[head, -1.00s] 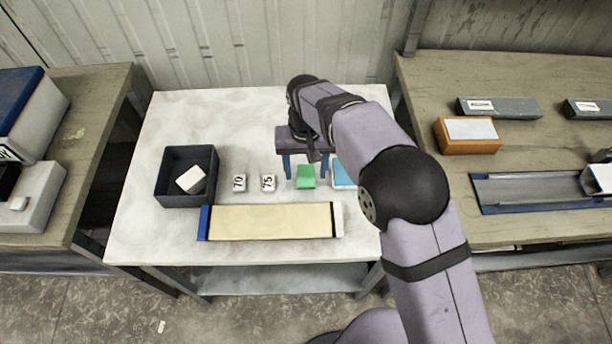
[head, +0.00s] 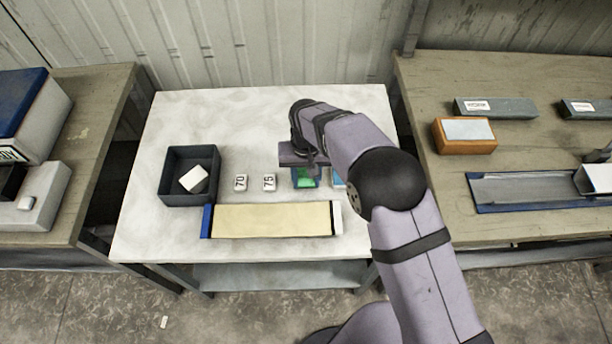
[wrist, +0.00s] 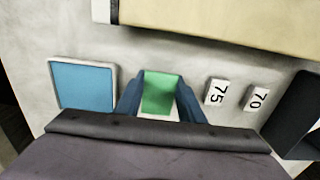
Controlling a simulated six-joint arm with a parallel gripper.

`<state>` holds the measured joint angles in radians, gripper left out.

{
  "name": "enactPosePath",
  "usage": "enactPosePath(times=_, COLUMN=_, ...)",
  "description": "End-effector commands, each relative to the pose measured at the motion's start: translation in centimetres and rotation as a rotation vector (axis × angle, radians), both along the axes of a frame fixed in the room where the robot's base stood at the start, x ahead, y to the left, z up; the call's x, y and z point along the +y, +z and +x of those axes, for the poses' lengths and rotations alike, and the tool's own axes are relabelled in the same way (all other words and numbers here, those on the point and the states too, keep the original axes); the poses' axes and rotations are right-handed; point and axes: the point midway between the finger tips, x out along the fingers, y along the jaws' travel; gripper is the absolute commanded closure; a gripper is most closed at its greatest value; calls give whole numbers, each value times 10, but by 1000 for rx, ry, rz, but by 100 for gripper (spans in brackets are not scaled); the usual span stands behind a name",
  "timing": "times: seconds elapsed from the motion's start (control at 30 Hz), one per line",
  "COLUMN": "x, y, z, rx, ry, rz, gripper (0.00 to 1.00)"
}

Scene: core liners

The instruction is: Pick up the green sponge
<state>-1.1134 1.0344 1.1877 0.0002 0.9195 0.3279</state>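The green sponge (wrist: 159,94) lies on the white table between the blue square and the block marked 75. In the head view the sponge (head: 304,181) is partly covered by my gripper. My gripper (wrist: 159,92) is open and low over the table, with one blue finger on each side of the sponge. The fingers look close to its sides; I cannot tell whether they touch it. In the head view my gripper (head: 304,176) is also at the sponge.
White blocks marked 75 (head: 269,182) and 70 (head: 240,183) stand to the left. Further left is a dark box (head: 163,185) holding a white block (head: 193,179). A long cream tray (head: 272,219) lies in front. A blue square (wrist: 84,86) is beside my gripper.

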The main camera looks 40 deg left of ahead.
Motion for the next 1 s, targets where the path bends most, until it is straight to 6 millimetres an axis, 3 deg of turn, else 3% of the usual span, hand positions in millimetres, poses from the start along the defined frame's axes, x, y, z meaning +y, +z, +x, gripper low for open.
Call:
enactPosePath(times=0.47, x=1, y=9, z=1, rx=-2, ry=0, rz=4, gripper=86)
enactPosePath(times=1.0, x=1, y=87, z=0, rx=-1, ry=0, rz=2, gripper=86)
